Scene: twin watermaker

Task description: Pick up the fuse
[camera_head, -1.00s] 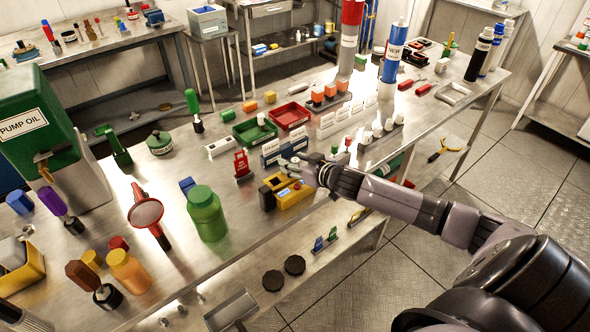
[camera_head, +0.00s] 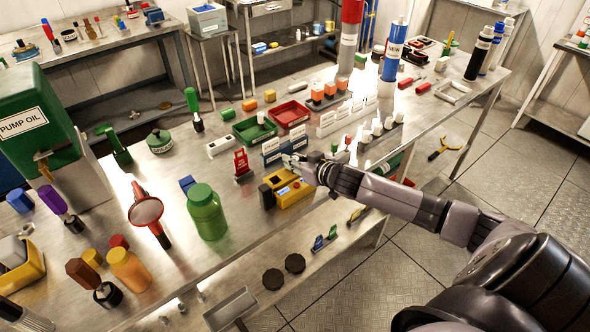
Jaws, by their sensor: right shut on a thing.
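My right gripper (camera_head: 291,160) is shut just above and behind the yellow tester-like box (camera_head: 294,193), beside a blue rack with white labels (camera_head: 272,156). It holds a small thing at its fingertips, which I take to be the fuse. That thing is too small and too covered by the fingers to make out clearly. My right arm reaches in from the lower right. My left gripper is not in view.
A red tag stand (camera_head: 242,164) and a green jar (camera_head: 206,212) stand left of the gripper. Green (camera_head: 244,131) and red (camera_head: 300,113) trays lie behind it. White label holders (camera_head: 338,120) stand to the right. The front table edge is close to my forearm.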

